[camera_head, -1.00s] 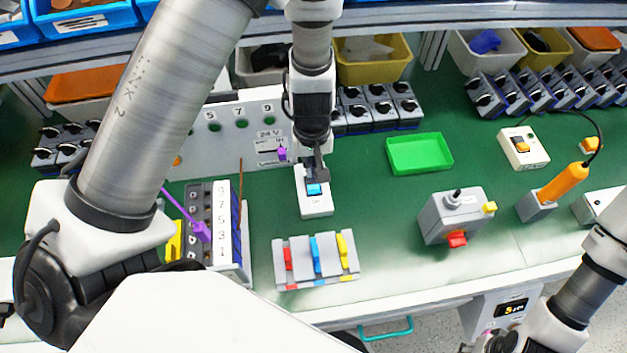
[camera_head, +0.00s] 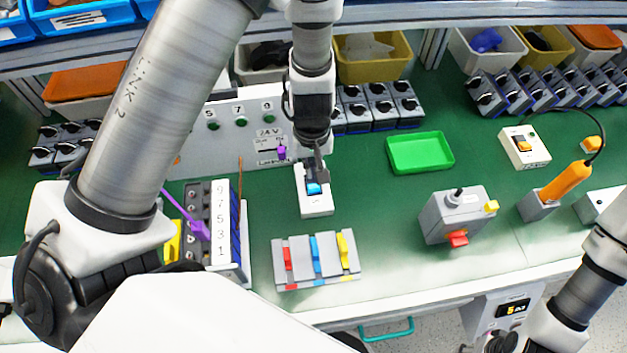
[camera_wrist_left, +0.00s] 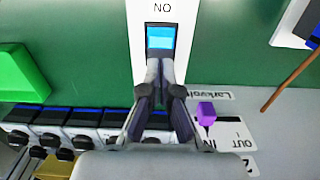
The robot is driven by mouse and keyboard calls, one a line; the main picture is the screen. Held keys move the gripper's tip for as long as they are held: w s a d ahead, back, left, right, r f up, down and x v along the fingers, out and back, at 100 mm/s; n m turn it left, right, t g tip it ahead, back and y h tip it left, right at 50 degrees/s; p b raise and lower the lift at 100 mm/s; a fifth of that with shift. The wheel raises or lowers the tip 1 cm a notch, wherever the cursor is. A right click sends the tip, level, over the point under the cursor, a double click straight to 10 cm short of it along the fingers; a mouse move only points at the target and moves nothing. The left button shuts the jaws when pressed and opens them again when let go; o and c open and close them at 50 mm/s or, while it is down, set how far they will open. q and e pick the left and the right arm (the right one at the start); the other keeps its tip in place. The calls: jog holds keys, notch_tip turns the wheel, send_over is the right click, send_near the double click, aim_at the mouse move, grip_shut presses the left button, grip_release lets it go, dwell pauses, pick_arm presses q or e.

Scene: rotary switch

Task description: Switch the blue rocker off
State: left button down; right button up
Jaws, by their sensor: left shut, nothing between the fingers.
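The blue rocker (camera_head: 313,189) sits in a white upright-lying housing (camera_head: 317,207) on the green bench mat. In the left wrist view the rocker (camera_wrist_left: 160,42) shows a bright light-blue face with a dark strip at its far end. A label on the housing beyond it reads "ON" upside down. My left gripper (camera_head: 322,176) is shut and empty, pointing down at the rocker's far end in the head view. Its fingertips (camera_wrist_left: 160,66) are at the rocker's near edge in the wrist view. I cannot tell whether they touch it. My right gripper is out of view.
A panel with red, blue and yellow levers (camera_head: 316,262) stands in front. A numbered block (camera_head: 221,230) is at left, a white panel (camera_head: 245,140) behind it. A green tray (camera_head: 420,153) and grey box (camera_head: 458,216) are at right. Mat between them is bare.

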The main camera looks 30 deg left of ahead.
pick_arm(q)
jog(key=shift+f+b, duration=0.7)
jog(key=shift+f, duration=0.15)
jog(key=shift+r, duration=0.1)
notch_tip(320, 180, up, 7)
jog(key=p, duration=0.6)
jog(key=shift+p, duration=0.4)
